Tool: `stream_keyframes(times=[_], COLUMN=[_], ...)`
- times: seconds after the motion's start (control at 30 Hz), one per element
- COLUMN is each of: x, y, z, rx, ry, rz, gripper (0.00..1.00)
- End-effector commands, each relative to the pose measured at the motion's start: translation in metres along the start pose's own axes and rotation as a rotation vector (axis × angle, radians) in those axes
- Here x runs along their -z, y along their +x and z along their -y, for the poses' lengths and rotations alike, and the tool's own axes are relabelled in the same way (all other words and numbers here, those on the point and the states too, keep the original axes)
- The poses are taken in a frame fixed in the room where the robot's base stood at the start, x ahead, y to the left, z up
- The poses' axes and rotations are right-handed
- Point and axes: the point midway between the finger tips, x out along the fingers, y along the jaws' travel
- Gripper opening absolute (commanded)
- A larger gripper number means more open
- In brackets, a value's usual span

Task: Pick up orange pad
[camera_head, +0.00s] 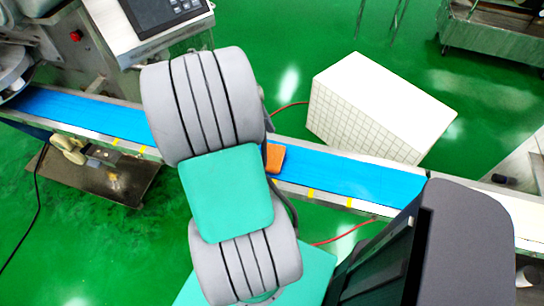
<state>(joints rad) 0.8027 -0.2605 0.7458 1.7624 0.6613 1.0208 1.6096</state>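The orange pad (275,157) lies on the blue conveyor belt (345,178), just right of my arm. Its left part is hidden behind my arm, so only its right end shows. My arm, with grey ribbed joints and a teal link, reaches over the belt in the middle of the view. My gripper does not show; it is out of sight behind the arm. I cannot tell how far it is from the pad.
A white tiled block (372,112) stands behind the belt on the right. A machine with a dark control panel (160,14) stands at the upper left. A metal cart (497,35) is at the upper right. The belt right of the pad is clear.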

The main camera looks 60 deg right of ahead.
Motion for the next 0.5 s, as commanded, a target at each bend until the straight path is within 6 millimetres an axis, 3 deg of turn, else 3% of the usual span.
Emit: stream_keyframes(times=[0.3, 0.5], x=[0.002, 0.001], y=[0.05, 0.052], z=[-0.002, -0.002], rx=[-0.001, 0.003], ry=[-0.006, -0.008], rz=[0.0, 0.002], gripper=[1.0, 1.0])
